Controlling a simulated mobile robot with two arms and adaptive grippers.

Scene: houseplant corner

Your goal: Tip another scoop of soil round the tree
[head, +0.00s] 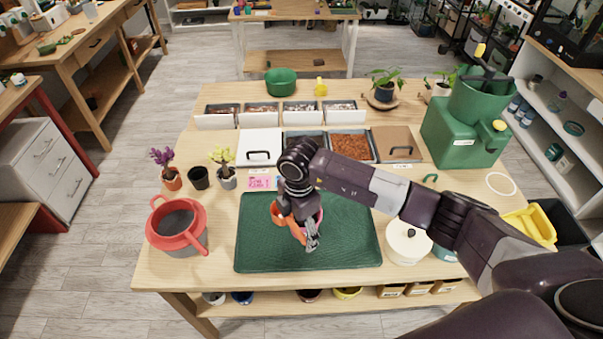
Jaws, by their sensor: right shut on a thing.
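My right gripper (311,236) comes in from the right and points down over the green mat (352,248). It is shut on what looks like an orange scoop (280,213), whose orange part shows just left of the fingers. A pinkish pot rim (320,215) shows behind the gripper, mostly hidden by it. I cannot make out a tree there, nor whether the scoop holds soil. Behind the mat stand open bins, one with reddish-brown material (351,146). My left gripper is not in view.
A grey pot with a red rim (182,238) stands left of the mat. Small potted plants (227,180) and a black pot (199,178) stand behind it. A white lidded pot (408,243) is right of the mat.

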